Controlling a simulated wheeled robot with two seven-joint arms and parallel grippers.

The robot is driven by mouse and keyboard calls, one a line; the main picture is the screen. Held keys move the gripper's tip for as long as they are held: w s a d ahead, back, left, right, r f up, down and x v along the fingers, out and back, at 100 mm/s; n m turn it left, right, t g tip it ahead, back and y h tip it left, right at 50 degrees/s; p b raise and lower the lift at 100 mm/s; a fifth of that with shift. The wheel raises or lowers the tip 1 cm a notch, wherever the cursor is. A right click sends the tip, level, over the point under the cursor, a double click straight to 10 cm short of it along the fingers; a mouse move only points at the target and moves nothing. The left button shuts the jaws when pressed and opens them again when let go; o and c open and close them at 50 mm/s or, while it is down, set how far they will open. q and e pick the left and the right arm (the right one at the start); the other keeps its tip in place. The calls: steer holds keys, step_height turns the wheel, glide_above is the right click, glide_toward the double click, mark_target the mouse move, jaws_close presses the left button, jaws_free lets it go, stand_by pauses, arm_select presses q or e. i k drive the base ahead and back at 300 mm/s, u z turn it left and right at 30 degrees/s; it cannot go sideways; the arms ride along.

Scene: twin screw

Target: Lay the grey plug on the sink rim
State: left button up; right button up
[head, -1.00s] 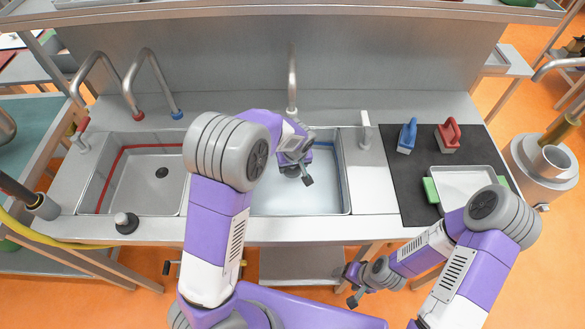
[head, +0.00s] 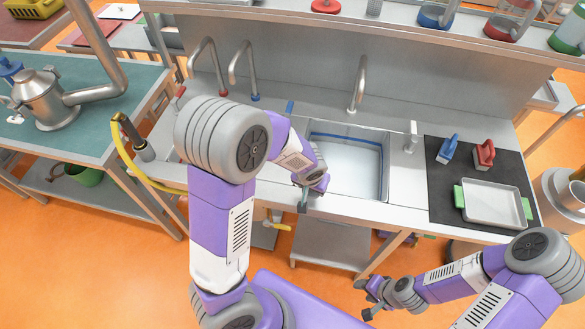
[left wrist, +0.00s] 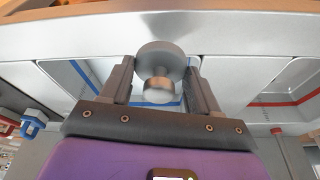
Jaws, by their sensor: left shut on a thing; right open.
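The grey plug (left wrist: 161,60), a round grey disc with a shiny metal knob, is between the fingers of my left gripper (left wrist: 160,92) in the left wrist view. My left gripper, shut on it, also shows in the head view (head: 304,198), over the front strip at the left front corner of the blue-lined basin. The plug looks to be over the sink rim (head: 365,209); I cannot tell whether it touches. In the head view I cannot make the plug out. My right gripper (head: 372,298) is open and empty, low in front of the counter.
The blue-lined basin (head: 350,170) is empty. The red-lined basin is mostly behind my left arm. A black mat (head: 440,190) at right holds a blue-handled brush (head: 447,148), a red-handled one (head: 485,154) and a tray (head: 492,203). A tap (head: 359,85) stands behind.

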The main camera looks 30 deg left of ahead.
mark_target(268, 189)
steer(key=z, duration=1.3)
steer(key=k, duration=0.75)
steer(key=u, duration=1.3)
